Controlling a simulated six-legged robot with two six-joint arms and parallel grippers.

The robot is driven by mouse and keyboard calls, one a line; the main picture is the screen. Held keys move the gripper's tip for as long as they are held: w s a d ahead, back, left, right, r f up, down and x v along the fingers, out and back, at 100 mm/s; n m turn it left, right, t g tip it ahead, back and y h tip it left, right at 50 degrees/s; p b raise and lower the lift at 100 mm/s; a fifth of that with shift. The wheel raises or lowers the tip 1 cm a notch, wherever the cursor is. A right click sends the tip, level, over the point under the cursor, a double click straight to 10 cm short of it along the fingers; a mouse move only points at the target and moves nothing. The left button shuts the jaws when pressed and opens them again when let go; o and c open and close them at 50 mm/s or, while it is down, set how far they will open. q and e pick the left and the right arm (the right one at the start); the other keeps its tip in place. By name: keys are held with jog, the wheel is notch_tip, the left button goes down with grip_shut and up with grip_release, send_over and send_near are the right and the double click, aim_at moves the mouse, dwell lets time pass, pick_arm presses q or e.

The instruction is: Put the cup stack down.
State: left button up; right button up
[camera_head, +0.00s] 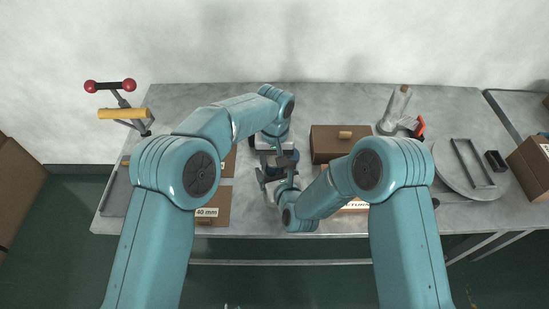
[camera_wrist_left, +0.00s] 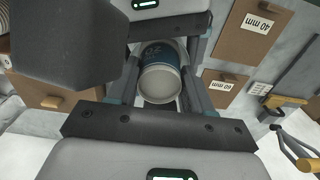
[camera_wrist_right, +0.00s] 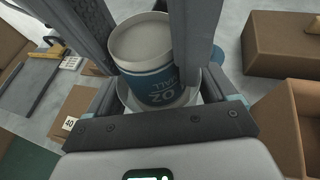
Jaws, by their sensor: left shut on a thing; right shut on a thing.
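The cup stack (camera_wrist_right: 155,65) is pale grey with a blue band and white lettering. In the right wrist view it stands between the fingers of my right gripper (camera_wrist_right: 150,85), which is shut on it. In the left wrist view the stack (camera_wrist_left: 160,80) shows its round pale end between the fingers of my left gripper (camera_wrist_left: 160,95), also shut on it. In the head view both grippers meet at the middle of the table, the left gripper (camera_head: 268,160) behind the right one (camera_head: 284,190). The fingers and arms hide much of the stack there, and I cannot tell its height above the table.
A brown box (camera_head: 330,140) stands right of the grippers, and a brown 40 mm bin (camera_head: 218,198) to the left. A lever press (camera_head: 125,112) stands at the left edge.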

pick_arm(q)
jog(key=shift+f, duration=0.25)
jog(key=o, duration=1.4)
jog(key=shift+c, duration=0.2)
notch_tip(320, 180, up, 13)
jog(key=shift+r, duration=0.15)
pick_arm(e)
jog(key=o, duration=1)
